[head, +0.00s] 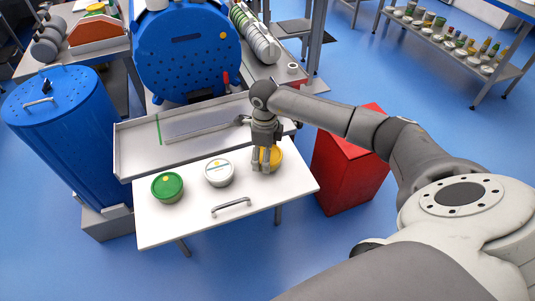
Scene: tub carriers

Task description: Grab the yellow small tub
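The yellow small tub (276,157) stands at the right end of the white table, in the head view. My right arm reaches in from the right, and its gripper (262,168) points down at the tub's left side. The fingers cover part of the tub. I cannot tell whether they touch it or how far apart they are. My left gripper is not in view.
A white-lidded tub (219,173) and a green tub (167,187) stand to the left on the white table (215,230), which has a handle (231,206) at its front. A tray (140,168) lies behind. A red cabinet (345,170) is right, a blue barrel (65,130) left.

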